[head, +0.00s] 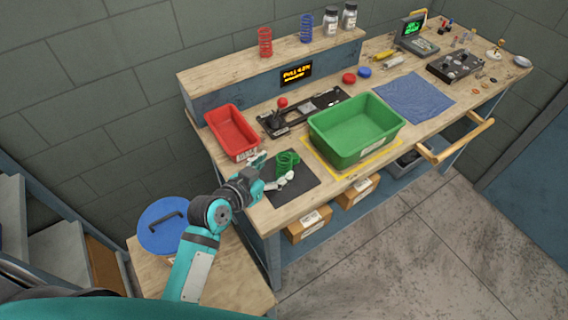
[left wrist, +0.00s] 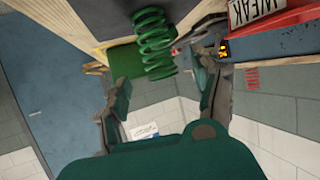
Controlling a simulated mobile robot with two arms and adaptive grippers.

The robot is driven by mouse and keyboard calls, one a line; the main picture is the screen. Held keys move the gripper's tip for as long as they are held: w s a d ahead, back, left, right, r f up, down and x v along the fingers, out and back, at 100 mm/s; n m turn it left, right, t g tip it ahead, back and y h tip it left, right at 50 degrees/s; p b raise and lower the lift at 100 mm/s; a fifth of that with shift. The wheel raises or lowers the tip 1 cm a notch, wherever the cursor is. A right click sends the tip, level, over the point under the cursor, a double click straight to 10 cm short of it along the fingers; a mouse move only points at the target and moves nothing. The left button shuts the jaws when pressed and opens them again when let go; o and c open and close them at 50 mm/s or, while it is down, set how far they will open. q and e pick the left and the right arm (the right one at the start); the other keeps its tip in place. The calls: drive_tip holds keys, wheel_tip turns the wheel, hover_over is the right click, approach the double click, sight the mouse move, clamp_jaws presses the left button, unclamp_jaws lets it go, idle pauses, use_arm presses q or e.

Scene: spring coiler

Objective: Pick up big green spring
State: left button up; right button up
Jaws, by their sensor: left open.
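The big green spring (head: 287,162) stands on a dark mat (head: 299,190) at the front left of the workbench. In the left wrist view the spring (left wrist: 155,45) shows its coils close up, ahead of and between the fingers. My left gripper (head: 274,172) is open and beside the spring, with its fingers low over the mat. In the left wrist view the gripper (left wrist: 163,80) has its fingers wide apart, with nothing clamped. I cannot tell whether a finger touches the spring. My right gripper is not in view.
A red bin (head: 233,134) stands behind left of the mat, and a green bin (head: 347,146) right of it. A lever device (head: 281,109) lies behind. A red spring (head: 265,42) and a blue spring (head: 306,27) stand on the shelf. A blue round lid (head: 162,228) is at lower left.

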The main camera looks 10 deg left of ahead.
sight(279, 165)
use_arm(q)
drive_tip(key=shift+w+d, duration=0.1)
drive_tip(key=shift+w, duration=0.1)
drive_tip(key=shift+w+d+f+p, duration=0.15)
drive_tip(key=shift+w+p, duration=0.15)
drive_tip(key=x, duration=0.3)
drive_tip(key=shift+w+f+p, duration=0.2)
drive_tip(key=shift+w+p, duration=0.05)
drive_tip(key=shift+p, duration=0.15)
drive_tip(key=shift+w+d+f, duration=0.2)
drive_tip(key=shift+w, duration=0.05)
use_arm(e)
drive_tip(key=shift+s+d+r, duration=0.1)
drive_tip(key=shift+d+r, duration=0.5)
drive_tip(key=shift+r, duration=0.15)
use_arm(q)
drive_tip(key=shift+c, duration=0.3)
drive_tip(key=shift+s, duration=0.1)
drive_tip(key=shift+c, duration=1.1)
drive_tip(key=c, duration=0.9)
clamp_jaws()
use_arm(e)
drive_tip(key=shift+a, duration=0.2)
